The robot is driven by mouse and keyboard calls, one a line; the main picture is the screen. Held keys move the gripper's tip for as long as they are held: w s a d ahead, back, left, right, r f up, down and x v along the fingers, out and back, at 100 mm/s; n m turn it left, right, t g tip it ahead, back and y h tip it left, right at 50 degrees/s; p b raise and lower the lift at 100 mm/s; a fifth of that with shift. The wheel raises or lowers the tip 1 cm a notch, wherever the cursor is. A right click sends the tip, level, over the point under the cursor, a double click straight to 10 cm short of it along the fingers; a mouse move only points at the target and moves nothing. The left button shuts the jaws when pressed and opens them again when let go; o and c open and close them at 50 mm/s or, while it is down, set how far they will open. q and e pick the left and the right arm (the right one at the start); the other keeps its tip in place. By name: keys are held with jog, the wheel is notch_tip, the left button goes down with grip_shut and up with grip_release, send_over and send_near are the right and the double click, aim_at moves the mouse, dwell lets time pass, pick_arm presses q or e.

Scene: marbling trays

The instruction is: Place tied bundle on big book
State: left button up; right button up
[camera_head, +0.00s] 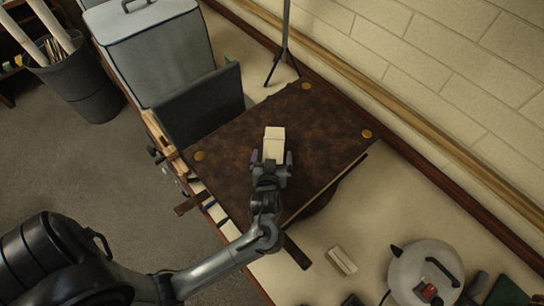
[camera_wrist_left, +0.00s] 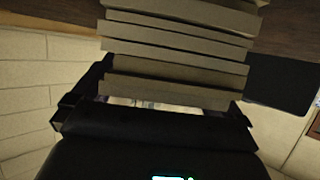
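The big book (camera_head: 225,150) has a dark brown cover with brass corner studs and lies shut on the table in the head view. The tied bundle (camera_head: 274,140), a pale block, is over the middle of its cover. Whether it touches the cover is unclear. In the left wrist view the bundle (camera_wrist_left: 178,62) shows as a stack of pale slabs. My left gripper (camera_head: 271,160) is at the bundle's near end, one finger on each side. I cannot tell whether the fingers press on it. My right gripper is not in view.
A pale block (camera_head: 342,260) and a round grey lidded pot (camera_head: 425,272) are right of the book. A grey lidded bin (camera_head: 153,45) and a dark upright panel (camera_head: 200,105) are behind left. A black stand (camera_head: 283,55) stands near the brick wall.

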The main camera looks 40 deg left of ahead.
pick_arm(q)
jog(key=shift+r, duration=0.1)
jog(key=shift+r, duration=0.2)
jog(key=shift+s+d+r+p, duration=0.2)
jog(key=shift+s+d+p, duration=0.1)
jog(key=shift+p, duration=0.25)
jog(key=s+d+r+m+h+p, duration=0.3)
jog(key=s+d+h+p, duration=0.2)
jog(key=s+d+p, duration=0.25)
jog(key=s+a+r+m+g+h, duration=0.1)
jog(key=s+r+m+g+h, duration=0.2)
jog(key=s+m+g, duration=0.3)
jog(key=s+g, duration=0.1)
jog(key=s, duration=0.4)
jog(key=shift+s+m, duration=0.15)
jog(key=shift+m, duration=0.15)
jog(key=shift+r, duration=0.1)
